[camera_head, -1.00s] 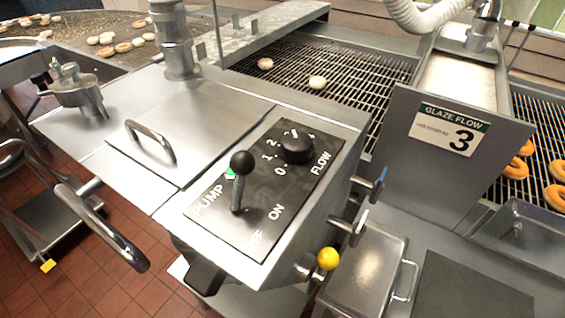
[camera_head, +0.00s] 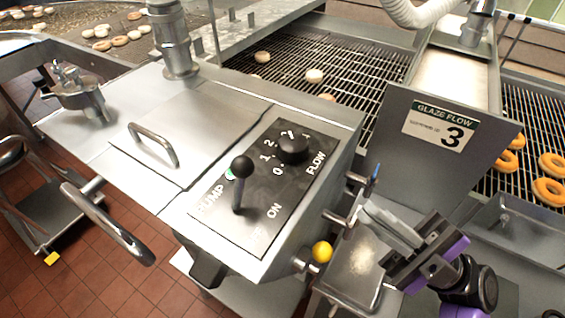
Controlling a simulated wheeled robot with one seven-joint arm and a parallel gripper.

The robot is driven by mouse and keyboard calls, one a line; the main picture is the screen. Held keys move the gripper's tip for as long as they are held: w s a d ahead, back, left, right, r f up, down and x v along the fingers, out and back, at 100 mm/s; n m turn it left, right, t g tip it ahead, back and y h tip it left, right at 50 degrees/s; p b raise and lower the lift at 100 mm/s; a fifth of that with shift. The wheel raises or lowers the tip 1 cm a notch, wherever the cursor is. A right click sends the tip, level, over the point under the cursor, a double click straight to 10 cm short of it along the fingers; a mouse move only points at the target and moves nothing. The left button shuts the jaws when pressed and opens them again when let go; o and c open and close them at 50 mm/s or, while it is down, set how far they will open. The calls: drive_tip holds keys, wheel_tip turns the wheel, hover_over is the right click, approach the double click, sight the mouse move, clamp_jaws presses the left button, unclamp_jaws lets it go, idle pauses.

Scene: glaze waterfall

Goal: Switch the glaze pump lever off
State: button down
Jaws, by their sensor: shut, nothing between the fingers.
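The pump lever (camera_head: 239,184) is a black ball-topped stick on the dark control panel (camera_head: 222,228) in the middle of the head view. It stands up from its pivot, with the words PUMP and ON beside it. A small green light (camera_head: 230,174) shows just behind the ball. My gripper (camera_head: 367,208) is at the lower right, to the right of the panel and apart from the lever. Its fingers are shut and empty, pointing up and left. It covers part of the side valves and of the metal lid below.
A black FLOW knob (camera_head: 292,147) sits behind the lever on the same panel. A yellow knob (camera_head: 322,251) and metal valve stubs stick out of the panel box's right side. A GLAZE FLOW 3 plate (camera_head: 450,125) stands at right. A bar handle (camera_head: 153,145) lies left.

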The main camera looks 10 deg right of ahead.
drive_tip(key=shift+w+d+n+g+h+p, duration=0.1)
drive_tip(key=shift+w+d+n+g+h, duration=0.25)
drive_tip(key=shift+w+n+g+h, duration=0.45)
drive_tip(key=shift+w+d+n+g+h+p, duration=0.1)
drive_tip(key=shift+w+d+n+g+h, duration=0.35)
drive_tip(key=shift+g, duration=0.7)
drive_tip(key=shift+w+d+n+g+h+p, duration=0.15)
drive_tip(key=shift+w+n+g+h, duration=0.3)
drive_tip(key=shift+w+g, duration=0.45)
drive_tip(key=shift+s, duration=0.15)
drive_tip(key=p, duration=0.4)
approach(239, 186)
drive_tip(key=shift+g, duration=0.25)
drive_tip(key=a+r, duration=0.1)
drive_tip(key=w+a+r, duration=0.1)
drive_tip(key=a+r, duration=0.1)
drive_tip(key=shift+w+a, duration=0.15)
drive_tip(key=shift+w, duration=0.25)
drive_tip(key=shift+w+a+r, duration=0.1)
drive_tip(key=shift+a, duration=0.55)
drive_tip(key=shift+r+n, duration=0.1)
drive_tip(key=shift+n, duration=0.2)
